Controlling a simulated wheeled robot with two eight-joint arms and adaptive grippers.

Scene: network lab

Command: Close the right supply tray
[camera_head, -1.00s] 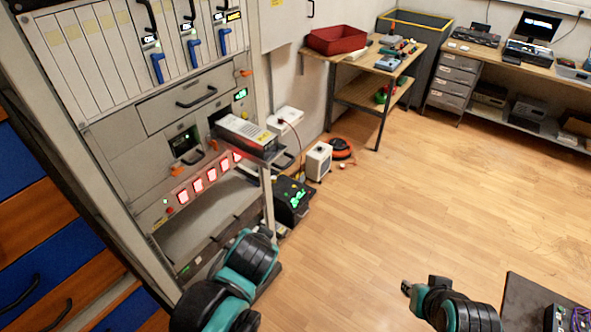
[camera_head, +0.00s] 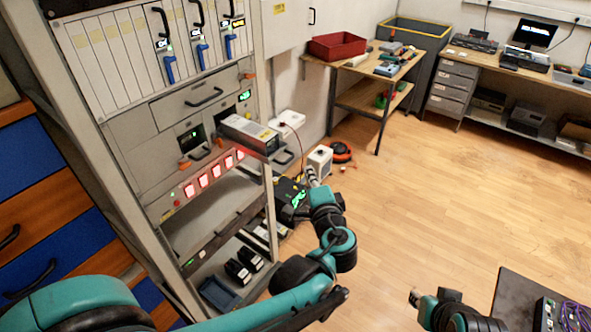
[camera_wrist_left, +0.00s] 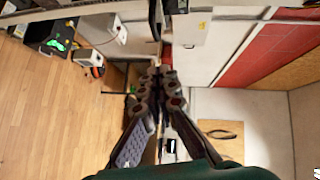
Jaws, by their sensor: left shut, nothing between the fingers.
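The right supply tray (camera_head: 250,133) is a grey box with a light top and a black front handle. It sticks well out of its bay in the rack, to the right of the left supply bay (camera_head: 190,139). My left gripper (camera_head: 312,176) is shut and empty, in front of and to the right of the tray in the head view, apart from it. Its shut fingers (camera_wrist_left: 155,78) also show in the left wrist view, where I cannot make out the tray. My right gripper (camera_head: 414,298) is low at right, far from the tray; its fingers are too small to read.
Red lit switches (camera_head: 209,178) line the rack below the tray. A black box with green lights (camera_head: 290,196) and a white box (camera_head: 319,160) stand on the floor behind my left gripper. A dark table (camera_head: 515,300) is at lower right. The middle floor is free.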

